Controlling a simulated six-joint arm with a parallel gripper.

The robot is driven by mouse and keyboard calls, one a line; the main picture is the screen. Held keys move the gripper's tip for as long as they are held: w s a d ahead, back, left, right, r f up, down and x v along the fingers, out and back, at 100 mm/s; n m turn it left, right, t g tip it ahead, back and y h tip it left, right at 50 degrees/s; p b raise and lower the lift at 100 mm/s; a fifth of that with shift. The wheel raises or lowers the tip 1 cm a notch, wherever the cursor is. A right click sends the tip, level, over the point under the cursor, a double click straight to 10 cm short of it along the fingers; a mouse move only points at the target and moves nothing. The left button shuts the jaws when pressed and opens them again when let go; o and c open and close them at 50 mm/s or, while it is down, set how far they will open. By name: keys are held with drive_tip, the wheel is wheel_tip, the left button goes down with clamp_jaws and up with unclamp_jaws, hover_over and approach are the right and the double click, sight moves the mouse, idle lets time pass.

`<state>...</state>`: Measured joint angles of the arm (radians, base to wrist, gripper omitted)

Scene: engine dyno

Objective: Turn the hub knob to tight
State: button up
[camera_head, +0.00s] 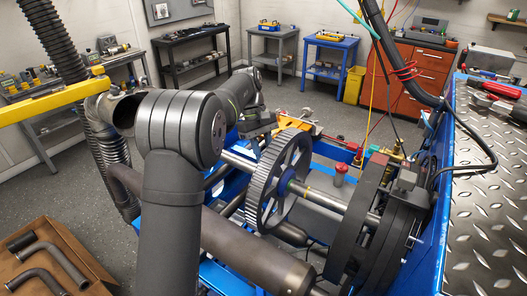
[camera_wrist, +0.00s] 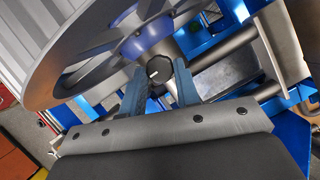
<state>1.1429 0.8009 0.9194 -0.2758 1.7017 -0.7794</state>
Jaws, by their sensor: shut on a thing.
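The hub knob (camera_wrist: 159,70) is a small black round knob with a white pointer line, in the wrist view just below the blue hub (camera_wrist: 147,40) of a large spoked wheel (camera_wrist: 75,55). My gripper (camera_wrist: 160,80) has one finger on each side of the knob and is shut on it. The white line points to the left and slightly down; I see no tight marking. In the head view, the toothed wheel (camera_head: 258,195) stands upright on its shaft, and my arm reaches behind its far side. The knob and my fingertips are hidden there.
A steel shaft (camera_wrist: 265,62) and blue frame parts lie close to the right of the knob in the wrist view. In the head view, a dark pulley (camera_head: 357,220) and a red-capped part (camera_head: 340,172) are right of the wheel. A brown pipe (camera_head: 255,255) runs in front.

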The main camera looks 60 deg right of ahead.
idle(0.4)
drive_tip(key=o, duration=1)
drive_tip(key=shift+v, duration=3.75)
drive_tip(key=x, duration=0.7)
drive_tip(key=shift+s+a+f, duration=0.1)
drive_tip(key=shift+f, duration=0.2)
